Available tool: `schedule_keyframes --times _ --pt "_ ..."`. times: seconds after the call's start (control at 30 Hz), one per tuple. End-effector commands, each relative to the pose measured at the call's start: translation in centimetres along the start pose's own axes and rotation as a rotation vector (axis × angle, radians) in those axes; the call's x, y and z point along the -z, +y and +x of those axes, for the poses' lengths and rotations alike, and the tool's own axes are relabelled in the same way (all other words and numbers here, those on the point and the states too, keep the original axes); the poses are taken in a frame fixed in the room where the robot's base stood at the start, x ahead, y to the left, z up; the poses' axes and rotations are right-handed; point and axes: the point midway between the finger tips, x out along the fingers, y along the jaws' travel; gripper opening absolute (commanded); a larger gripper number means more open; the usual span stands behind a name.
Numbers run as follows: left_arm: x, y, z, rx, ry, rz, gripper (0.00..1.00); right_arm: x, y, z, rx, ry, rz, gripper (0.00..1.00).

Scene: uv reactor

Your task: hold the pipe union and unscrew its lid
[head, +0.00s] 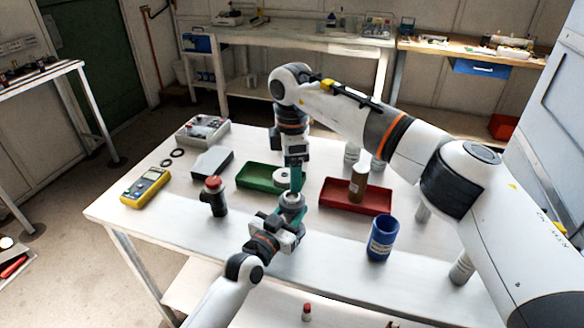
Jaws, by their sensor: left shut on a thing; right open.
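The pipe union (292,199) is a small grey metal piece in the middle of the table, upright between my two grippers. My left gripper (288,218) comes from the front and is shut on the union's body. My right gripper (296,182) points down from above, with its teal fingers open at the top of the union. The lid is mostly hidden by these fingers, and I cannot tell whether they touch it.
A green tray (246,184) holding a white round piece lies behind the grippers. A red tray (337,203) with a brown bottle (358,182) is to the right. A blue cup (382,238), a red-topped device (215,197) and a yellow meter (146,187) stand around. The front left of the table is clear.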

Motion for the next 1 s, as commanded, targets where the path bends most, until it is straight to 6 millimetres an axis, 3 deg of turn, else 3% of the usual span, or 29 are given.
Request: schedule_keyframes --times 0.27,0.7,1.0 --pt "0.1 0.0 0.0 0.000 0.002 0.000 0.00 0.0 0.0 1.2 -0.002 -0.001 0.101 0.73" --pt "0.1 0.0 0.0 0.000 0.002 0.000 0.00 0.0 0.0 7.2 -0.001 0.000 0.099 0.73" --pt "0.1 0.0 0.0 0.000 0.002 0.000 0.00 0.0 0.0 8.1 0.000 0.000 0.097 0.73"
